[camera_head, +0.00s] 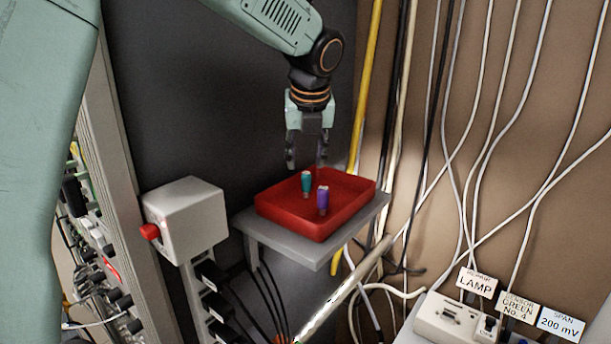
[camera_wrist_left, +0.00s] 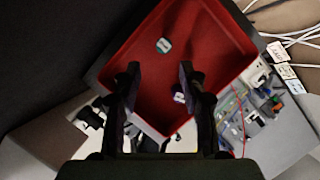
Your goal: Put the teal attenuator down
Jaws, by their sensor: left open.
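The teal attenuator (camera_head: 306,182) stands upright in the red tray (camera_head: 278,213). A purple attenuator (camera_head: 323,200) stands in the same tray, nearer and a little to the right. My left gripper (camera_head: 306,165) is open and empty above the tray, with its fingers pointing down. My right gripper is not in view.
The tray rests on a small grey shelf (camera_head: 276,249). A grey box with a red button (camera_head: 149,232) stands left of it. Cables hang on the wall at right, and labelled boxes (camera_head: 451,318) sit at lower right. The tray has bare floor around the attenuators.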

